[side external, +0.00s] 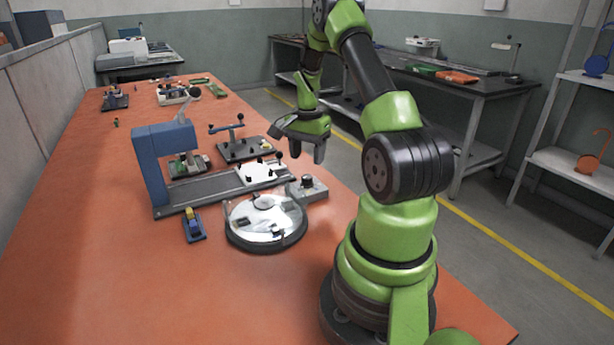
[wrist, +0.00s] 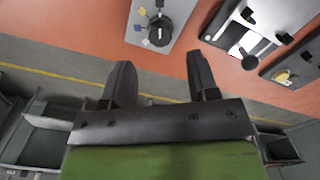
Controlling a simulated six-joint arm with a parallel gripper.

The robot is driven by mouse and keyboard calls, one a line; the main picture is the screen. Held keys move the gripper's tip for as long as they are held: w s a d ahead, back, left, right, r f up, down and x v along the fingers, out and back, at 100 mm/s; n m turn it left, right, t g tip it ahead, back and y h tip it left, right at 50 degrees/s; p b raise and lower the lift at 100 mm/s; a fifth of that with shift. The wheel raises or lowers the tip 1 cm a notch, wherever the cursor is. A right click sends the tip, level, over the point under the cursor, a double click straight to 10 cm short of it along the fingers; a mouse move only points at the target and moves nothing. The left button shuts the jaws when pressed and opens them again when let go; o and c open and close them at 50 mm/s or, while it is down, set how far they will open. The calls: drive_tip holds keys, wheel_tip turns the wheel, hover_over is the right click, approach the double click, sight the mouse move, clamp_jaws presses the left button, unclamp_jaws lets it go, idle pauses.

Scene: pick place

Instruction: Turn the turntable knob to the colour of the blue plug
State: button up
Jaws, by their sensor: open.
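The black knob (side external: 306,181) stands on a light grey box beside the turntable (side external: 265,222). In the wrist view the knob (wrist: 159,31) has a pale line on top; which mark it points at is unclear. Small marks, including yellow and blue, lie around its left side. The turntable has a shiny pale disc with dark pieces on it. A small blue piece with a yellow part (side external: 194,224) lies left of the turntable; I cannot tell whether it is the blue plug. My gripper (side external: 300,141) (wrist: 160,62) is open and empty, above and behind the knob, apart from it.
A blue arch-shaped frame (side external: 165,165) stands over a grey track left of the knob. A white plate with black pegs (side external: 262,173) and a dark fixture with a lever (side external: 240,146) stand nearby. The orange table's near left area is clear.

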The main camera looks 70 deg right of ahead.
sight(307, 176)
wheel_tip(307, 176, down, 6)
drive_tip(key=shift+f, duration=0.25)
drive_tip(key=shift+c, duration=0.4)
drive_tip(key=c, duration=0.8)
drive_tip(key=shift+c, duration=0.2)
